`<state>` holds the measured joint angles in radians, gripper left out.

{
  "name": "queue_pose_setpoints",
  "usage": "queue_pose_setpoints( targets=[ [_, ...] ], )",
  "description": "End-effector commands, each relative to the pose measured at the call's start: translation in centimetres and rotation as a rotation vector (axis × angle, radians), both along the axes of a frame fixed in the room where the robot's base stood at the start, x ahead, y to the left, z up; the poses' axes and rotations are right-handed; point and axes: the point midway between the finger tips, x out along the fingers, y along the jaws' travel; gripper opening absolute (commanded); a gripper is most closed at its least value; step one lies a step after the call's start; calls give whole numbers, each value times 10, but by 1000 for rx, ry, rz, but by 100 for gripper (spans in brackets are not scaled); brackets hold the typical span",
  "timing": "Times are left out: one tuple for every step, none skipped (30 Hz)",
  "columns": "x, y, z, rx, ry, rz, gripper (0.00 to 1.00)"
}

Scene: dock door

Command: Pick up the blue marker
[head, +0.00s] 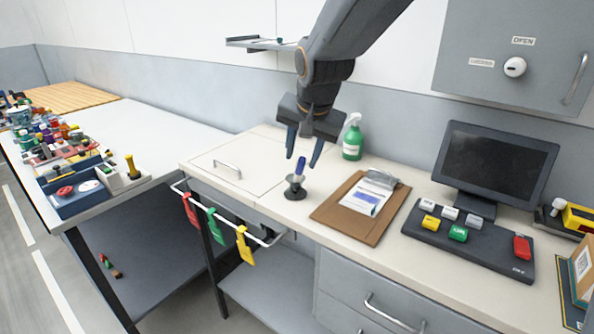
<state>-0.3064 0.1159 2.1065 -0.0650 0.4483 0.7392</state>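The blue marker (300,167) stands nearly upright, leaning slightly right, in a small dark holder (295,188) on the cream counter. My gripper (302,160) points down over it. Its two dark blue fingers are spread apart, one on each side of the marker's top in this view. I cannot tell from this single view whether the fingers are level with the marker or somewhat in front of or behind it. No contact with the marker shows.
A clipboard (335,214) lies right of the holder, and a green spray bottle (353,142) stands behind. A monitor (498,165) and button panel (465,247) are further right. A rail (222,220) with coloured tags hangs at the front. The hatch lid (240,157) at left is clear.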

Motion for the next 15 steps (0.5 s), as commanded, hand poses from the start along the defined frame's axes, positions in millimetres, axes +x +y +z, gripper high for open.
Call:
queue_pose_setpoints(
  targets=[
    [2, -1, -5, -1, 3, -1, 38],
    [3, -1, -7, 0, 2, -2, 38],
    [5, -1, -10, 0, 2, -2, 38],
    [5, -1, -11, 0, 2, -2, 38],
    [6, 0, -13, -1, 2, -3, 38],
    [7, 0, -16, -1, 2, -3, 38],
    [8, 0, -18, -1, 2, -3, 38],
    [9, 1, -21, -1, 3, -2, 38],
    [11, 1, -25, -2, 5, -2, 38],
    [12, 2, -28, -1, 4, -1, 38],
    [14, 3, -32, -2, 4, -2, 38],
    [16, 3, -36, -1, 4, -1, 38],
    [17, 4, -39, -1, 4, -1, 38],
    [19, 4, -43, -1, 5, -1, 38],
    [21, 5, -46, -1, 4, 0, 38]
  ],
)
